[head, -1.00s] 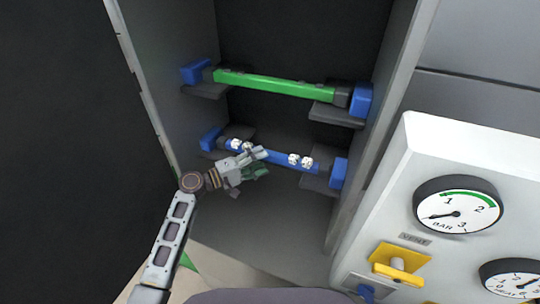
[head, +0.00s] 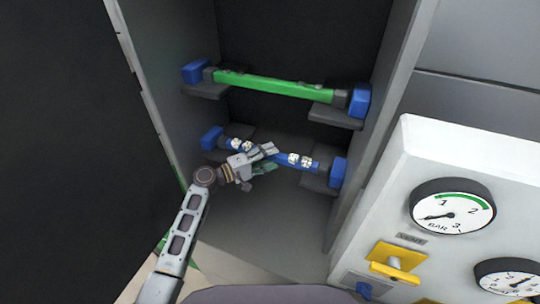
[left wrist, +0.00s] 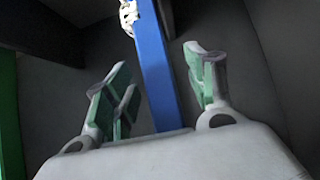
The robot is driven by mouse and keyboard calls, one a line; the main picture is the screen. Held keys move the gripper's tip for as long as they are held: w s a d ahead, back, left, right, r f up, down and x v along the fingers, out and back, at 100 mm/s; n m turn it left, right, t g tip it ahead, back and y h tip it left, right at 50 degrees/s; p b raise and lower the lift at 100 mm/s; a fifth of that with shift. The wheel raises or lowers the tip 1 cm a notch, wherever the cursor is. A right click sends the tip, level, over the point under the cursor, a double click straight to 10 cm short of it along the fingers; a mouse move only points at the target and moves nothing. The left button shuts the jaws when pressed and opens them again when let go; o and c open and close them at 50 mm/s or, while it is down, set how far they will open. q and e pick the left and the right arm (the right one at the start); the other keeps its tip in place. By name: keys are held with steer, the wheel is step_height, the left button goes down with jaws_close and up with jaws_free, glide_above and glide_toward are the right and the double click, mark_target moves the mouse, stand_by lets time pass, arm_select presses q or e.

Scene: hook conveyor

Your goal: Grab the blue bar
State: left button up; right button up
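The blue bar (head: 276,155) lies across the lower pair of supports in the open cabinet, with white fittings near both ends. My left gripper (head: 268,160) is at the middle of the bar in the head view and covers part of it. In the left wrist view the blue bar (left wrist: 155,65) runs between the two green-padded fingers of the left gripper (left wrist: 165,95), which stand apart with a gap on each side. My right gripper is not in view.
A green bar (head: 280,86) lies on the upper supports, above the blue one. Cabinet walls close in on the left and right. A white panel (head: 410,160) with gauges and a yellow valve handle (head: 398,258) stands at the right. The cabinet floor below the bar is clear.

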arm_select(q)
jaws_close()
steer(key=shift+r, duration=0.1)
step_height(320, 180, up, 18)
steer(key=shift+b, duration=0.4)
stand_by(0.6)
stand_by(0.4)
